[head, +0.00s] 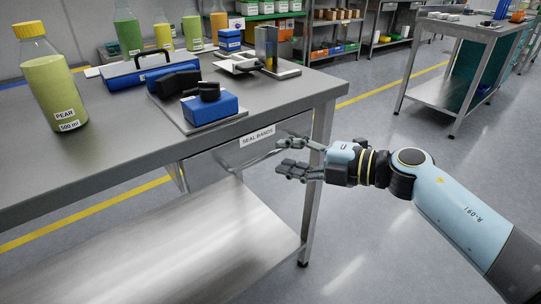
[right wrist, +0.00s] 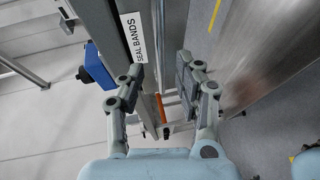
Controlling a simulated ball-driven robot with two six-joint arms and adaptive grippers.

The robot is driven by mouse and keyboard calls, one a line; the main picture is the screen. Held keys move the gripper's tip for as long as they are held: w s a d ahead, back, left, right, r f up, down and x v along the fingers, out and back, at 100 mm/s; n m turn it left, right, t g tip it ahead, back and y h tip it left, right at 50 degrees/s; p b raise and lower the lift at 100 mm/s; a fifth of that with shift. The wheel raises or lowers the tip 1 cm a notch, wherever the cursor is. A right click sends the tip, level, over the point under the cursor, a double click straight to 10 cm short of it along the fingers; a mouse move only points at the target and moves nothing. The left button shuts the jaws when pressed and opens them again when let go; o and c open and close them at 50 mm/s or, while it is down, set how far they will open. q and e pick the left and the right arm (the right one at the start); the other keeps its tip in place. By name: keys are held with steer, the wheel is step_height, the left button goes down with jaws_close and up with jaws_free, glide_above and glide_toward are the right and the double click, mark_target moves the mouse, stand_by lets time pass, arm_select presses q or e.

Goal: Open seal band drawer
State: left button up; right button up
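The seal band drawer (head: 212,168) is a grey metal front under the bench top, with a white "SEAL BANDS" label (head: 257,136) above it. It looks shut. The label also shows in the right wrist view (right wrist: 133,37). A thin metal handle bar (head: 258,159) runs along the drawer front. My right gripper (head: 280,157) is at the right end of the drawer front, fingers pointing left and spread apart. In the right wrist view the open fingers (right wrist: 160,70) have a narrow bar between them; I cannot tell whether they touch it. My left gripper is not in view.
The bench top (head: 110,150) carries a pear bottle (head: 53,85), a blue block with black knob (head: 210,108) and a blue case (head: 140,75). A lower shelf (head: 190,250) lies below the drawer, and a bench leg (head: 314,200) stands near my gripper. Floor at right is clear.

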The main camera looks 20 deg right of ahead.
mark_target(274, 154)
steer(key=shift+b+x, duration=0.3)
steer(key=shift+x, duration=1.95)
jaws_close()
